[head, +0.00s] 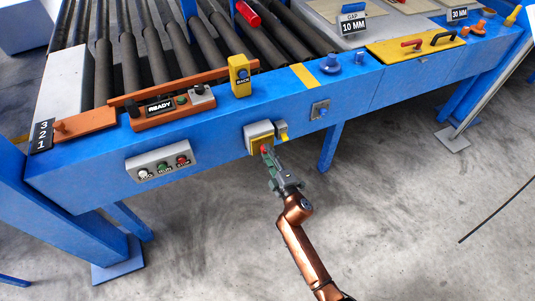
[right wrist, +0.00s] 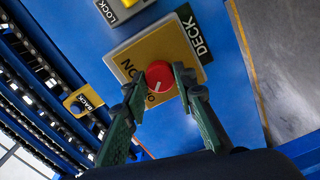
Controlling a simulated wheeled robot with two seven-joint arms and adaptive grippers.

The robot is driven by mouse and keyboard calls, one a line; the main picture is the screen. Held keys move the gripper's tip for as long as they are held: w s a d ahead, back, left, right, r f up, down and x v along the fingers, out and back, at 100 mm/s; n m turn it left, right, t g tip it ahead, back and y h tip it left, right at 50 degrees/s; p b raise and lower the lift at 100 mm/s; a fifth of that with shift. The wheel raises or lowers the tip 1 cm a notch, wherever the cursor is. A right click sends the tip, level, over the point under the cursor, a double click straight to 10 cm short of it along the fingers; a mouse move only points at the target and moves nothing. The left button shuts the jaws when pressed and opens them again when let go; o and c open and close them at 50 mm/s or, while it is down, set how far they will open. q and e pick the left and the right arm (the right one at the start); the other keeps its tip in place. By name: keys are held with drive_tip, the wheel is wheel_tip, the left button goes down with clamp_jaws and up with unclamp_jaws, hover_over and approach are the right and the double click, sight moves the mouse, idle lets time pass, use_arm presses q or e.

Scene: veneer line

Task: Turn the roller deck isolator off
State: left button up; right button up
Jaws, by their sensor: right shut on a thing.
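The roller deck isolator is a yellow plate (right wrist: 138,45) on a grey box, fixed to the front of the blue frame; the box also shows in the head view (head: 257,131). Its round red knob (right wrist: 160,74) carries a white mark near its lower edge. A DECK label (right wrist: 199,36) sits beside the plate. One plate label reads ON; another near the knob's lower edge is hard to read. My right gripper (right wrist: 159,79) is shut on the red knob, a finger on each side; it also shows in the head view (head: 267,152). My left gripper is out of view.
A yellow part by a LOCK label (right wrist: 126,3) is close to the isolator. A grey button box (head: 160,162), a READY panel (head: 168,106) and a yellow BACK box (head: 240,75) are to the left. Dark rollers (head: 130,65) lie behind. The floor in front is clear.

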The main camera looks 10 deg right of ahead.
drive_tip(key=shift+a+f+n, duration=0.1)
drive_tip(key=shift+n, duration=0.3)
drive_tip(key=o, duration=1.2)
drive_tip(key=shift+c, duration=0.2)
drive_tip(key=v, duration=1.2)
